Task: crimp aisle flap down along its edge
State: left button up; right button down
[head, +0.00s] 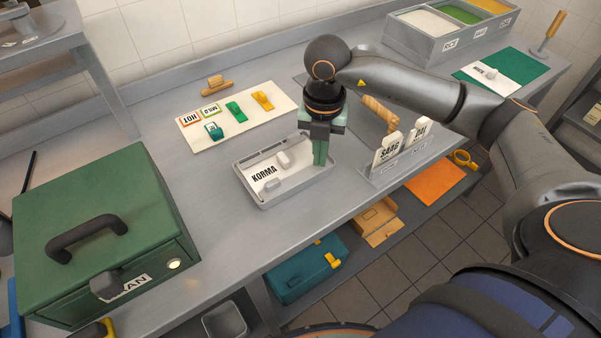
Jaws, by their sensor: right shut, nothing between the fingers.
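A shallow grey tray (300,190) sits on the steel counter, with a white card marked KORMA (264,175) and small grey pieces in it. A raised grey strip (268,150) runs along its far side. I cannot tell which part is the aisle flap. My right gripper (319,164) points straight down at the tray's right end. Its greenish fingers are shut with nothing between them. The tips are at or just above the tray's right edge; I cannot tell whether they touch. The fingers hide part of that edge. My left gripper is out of view.
A board (258,126) with coloured clips lies behind the tray. A rack of upright cards (394,160) stands close on the right. A green box (95,210) stands at left, and a bin of fillings (430,45) at back right. Counter left of the tray is clear.

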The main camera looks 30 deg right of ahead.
aim_at(297, 179)
jog(key=shift+f+b, duration=0.5)
jog(key=shift+f, duration=0.15)
jog(key=shift+r, duration=0.1)
jog(key=shift+s, duration=0.1)
dwell(0.6)
jog(key=shift+r+p, duration=1.1)
jog(key=shift+r, duration=0.4)
jog(key=shift+s+a+p, duration=0.1)
jog(key=shift+a+p, duration=0.2)
jog(key=shift+a, duration=2.4)
jog(key=shift+f, duration=0.15)
